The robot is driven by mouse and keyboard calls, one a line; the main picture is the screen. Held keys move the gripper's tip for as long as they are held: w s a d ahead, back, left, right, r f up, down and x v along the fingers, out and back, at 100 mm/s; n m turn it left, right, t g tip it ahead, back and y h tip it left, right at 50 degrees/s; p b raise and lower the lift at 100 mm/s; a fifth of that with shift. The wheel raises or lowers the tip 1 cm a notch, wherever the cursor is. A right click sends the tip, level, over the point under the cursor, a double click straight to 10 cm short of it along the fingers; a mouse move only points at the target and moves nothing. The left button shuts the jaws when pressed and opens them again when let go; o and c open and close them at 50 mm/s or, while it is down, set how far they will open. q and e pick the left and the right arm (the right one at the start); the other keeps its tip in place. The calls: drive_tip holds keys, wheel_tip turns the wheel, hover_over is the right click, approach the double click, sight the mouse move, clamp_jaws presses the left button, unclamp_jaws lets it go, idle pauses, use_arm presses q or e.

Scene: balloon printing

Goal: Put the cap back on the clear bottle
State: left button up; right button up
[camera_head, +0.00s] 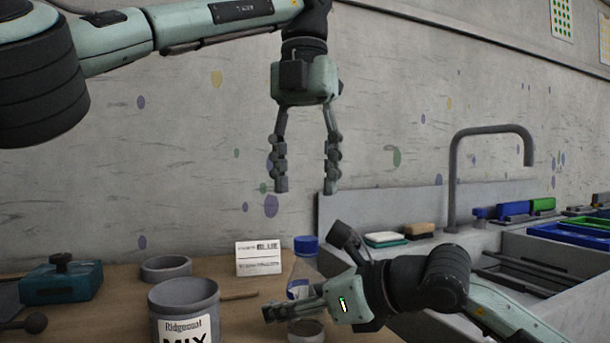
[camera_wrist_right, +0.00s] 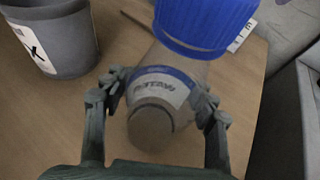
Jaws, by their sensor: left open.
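The clear bottle (camera_head: 302,272) stands on the wooden table, roughly upright, with a label and a grey lower part. The blue cap (camera_head: 306,245) sits at its top; how tightly it is seated I cannot tell. The cap (camera_wrist_right: 205,22) fills the top of the right wrist view, above the bottle's label (camera_wrist_right: 160,88). My right gripper (camera_head: 283,310) has its fingers on both sides of the bottle's body and appears shut on it. My left gripper (camera_head: 306,188) is open and empty, pointing down above the bottle, apart from the cap.
A grey "MIX" pot (camera_head: 184,298), a grey ring-shaped dish (camera_head: 166,267), a white "BLUE" card (camera_head: 259,258) and a teal block (camera_head: 61,281) stand to the left. A stick (camera_head: 239,296) lies behind the pot. A sink with a faucet (camera_head: 454,180) is at the right.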

drive_tip(key=shift+o, duration=1.1)
drive_tip(key=v, duration=1.2)
drive_tip(key=shift+r, duration=0.1)
